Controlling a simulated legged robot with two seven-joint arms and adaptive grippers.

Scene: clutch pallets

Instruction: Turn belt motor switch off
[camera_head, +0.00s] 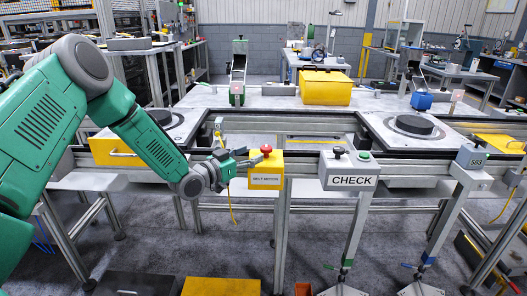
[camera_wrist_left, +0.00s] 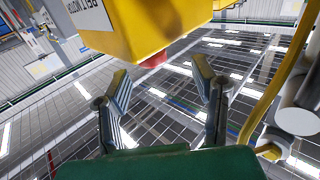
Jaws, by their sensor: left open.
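The yellow belt motor switch box (camera_head: 266,181) hangs on the front rail of the conveyor, left of centre in the head view, with a "BELT MOTOR" label. A red mushroom-shaped knob (camera_head: 266,149) sits on its top. My left gripper (camera_head: 250,156) is just left of the box, at about the knob's height. In the left wrist view, the box (camera_wrist_left: 150,25) fills the top and the red knob (camera_wrist_left: 153,61) shows just beyond my left gripper's spread fingertips (camera_wrist_left: 161,76). The fingers are open with nothing between them. I cannot tell whether they touch the knob. My right gripper is not in view.
The grey CHECK box (camera_head: 350,170) with dark and green buttons stands to the right. Pallets with dark discs lie on the conveyor at left and right (camera_head: 411,126). A yellow bin (camera_head: 325,87) stands behind. A yellow cable (camera_wrist_left: 270,85) runs near the gripper.

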